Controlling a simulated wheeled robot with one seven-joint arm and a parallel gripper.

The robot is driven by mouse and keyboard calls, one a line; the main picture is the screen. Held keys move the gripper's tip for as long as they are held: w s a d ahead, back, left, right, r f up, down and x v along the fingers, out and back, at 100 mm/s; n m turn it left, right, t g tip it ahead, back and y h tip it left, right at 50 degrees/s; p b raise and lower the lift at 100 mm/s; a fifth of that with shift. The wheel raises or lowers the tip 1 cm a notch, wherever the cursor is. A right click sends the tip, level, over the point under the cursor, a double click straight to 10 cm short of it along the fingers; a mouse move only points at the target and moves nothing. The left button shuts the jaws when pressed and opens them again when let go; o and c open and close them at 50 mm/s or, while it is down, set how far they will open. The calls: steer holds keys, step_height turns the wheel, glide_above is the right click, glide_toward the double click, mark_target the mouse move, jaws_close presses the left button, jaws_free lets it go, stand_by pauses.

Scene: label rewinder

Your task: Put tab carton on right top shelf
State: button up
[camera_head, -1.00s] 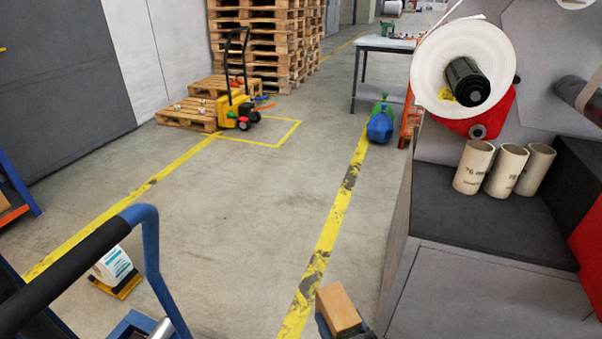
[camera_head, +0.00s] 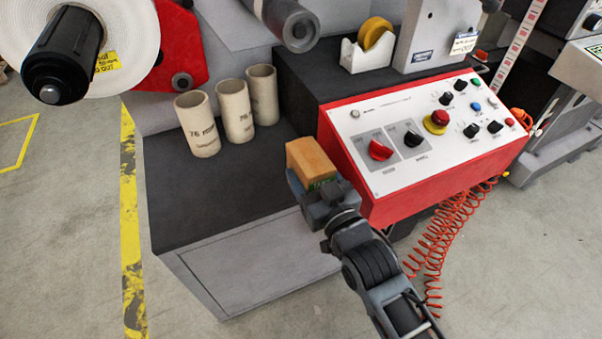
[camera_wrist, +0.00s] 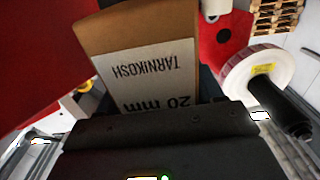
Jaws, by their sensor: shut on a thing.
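The tab carton (camera_head: 309,160) is a small brown box held in my gripper (camera_head: 322,184). It is in front of the label machine, left of the red control panel, and appears raised above the dark ledge. In the wrist view the carton (camera_wrist: 150,65) fills the upper middle, with a white label reading "TARNIKOSH" and "20 mm" upside down. My gripper is shut on it; the fingertips are mostly hidden. No right top shelf can be made out in these views.
Several cardboard cores (camera_head: 235,110) stand on the dark ledge (camera_head: 190,195) to the left. The red control panel (camera_head: 425,140) with knobs is close on the right. A coiled orange hose (camera_head: 445,230) hangs below it. A large label roll (camera_head: 120,40) is at upper left. Floor is free at left.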

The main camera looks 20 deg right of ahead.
steer(key=shift+w+d+r, duration=0.1)
steer(key=shift+d+r, duration=0.05)
steer(key=shift+r, duration=0.45)
steer(key=shift+d+r, duration=0.1)
steer(key=shift+r, duration=0.45)
steer(key=shift+w+r, duration=0.2)
steer(key=shift+r, duration=0.05)
steer(key=w+d+f+b, duration=0.1)
steer(key=w+d+b, duration=0.1)
steer(key=w+b, duration=0.7)
steer(key=f, duration=0.3)
steer(key=w+f, duration=0.1)
steer(key=f, duration=0.5)
steer(key=shift+w+a+f, duration=0.1)
steer(key=shift+w+f, duration=0.1)
steer(key=shift+f, duration=0.15)
steer(key=shift+f, duration=0.1)
steer(key=o, duration=1.2)
steer(key=shift+o, duration=0.2)
